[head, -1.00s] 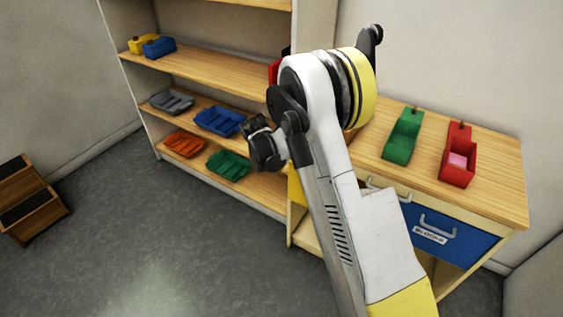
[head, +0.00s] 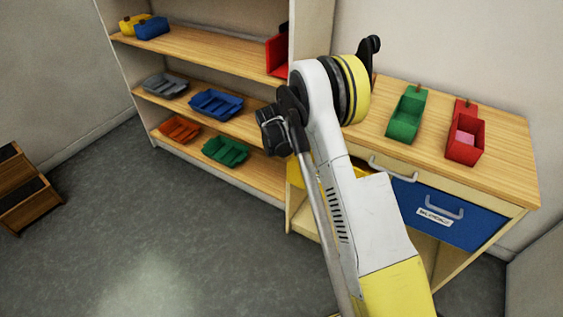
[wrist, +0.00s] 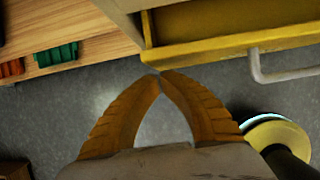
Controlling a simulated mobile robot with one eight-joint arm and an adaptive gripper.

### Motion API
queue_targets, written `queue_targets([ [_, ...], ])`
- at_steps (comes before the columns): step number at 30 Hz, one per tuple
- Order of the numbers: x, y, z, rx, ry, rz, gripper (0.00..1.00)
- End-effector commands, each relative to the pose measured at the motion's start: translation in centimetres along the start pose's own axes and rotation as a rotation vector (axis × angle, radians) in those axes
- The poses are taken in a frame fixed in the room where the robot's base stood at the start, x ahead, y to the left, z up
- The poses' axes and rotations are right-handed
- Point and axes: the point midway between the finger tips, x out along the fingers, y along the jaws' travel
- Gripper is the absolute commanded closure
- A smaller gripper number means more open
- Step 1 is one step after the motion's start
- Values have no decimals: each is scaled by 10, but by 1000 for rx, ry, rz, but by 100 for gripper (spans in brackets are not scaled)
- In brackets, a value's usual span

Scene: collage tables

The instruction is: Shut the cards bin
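A yellow bin (head: 294,172) sits in the left bay of the wooden cabinet, mostly hidden behind my arm; I see no label on it. In the wrist view the yellow bin (wrist: 225,48) stands pulled out, with part of its inside showing behind the front panel. Its grey handle (wrist: 284,74) is to the right of my fingers. My gripper (wrist: 160,75) is shut and empty, its two fingertips together at the lower left end of the bin front. I cannot tell whether they touch it. The fingers are not clear in the head view.
A blue bin (head: 452,218) with a blocks label is beside it in the cabinet. Green (head: 405,122) and red (head: 465,148) containers stand on the cabinet top. A shelf (head: 200,48) with several trays is at left. Floor in front is clear.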

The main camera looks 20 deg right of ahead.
Motion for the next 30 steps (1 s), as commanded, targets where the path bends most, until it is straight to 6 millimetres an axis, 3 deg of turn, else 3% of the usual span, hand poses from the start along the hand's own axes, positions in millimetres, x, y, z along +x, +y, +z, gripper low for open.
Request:
queue_targets([
  [11,0,0,3,0,0,0,100],
  [19,11,0,29,1,-1,0,100],
  [30,9,2,25,-1,0,0,100],
])
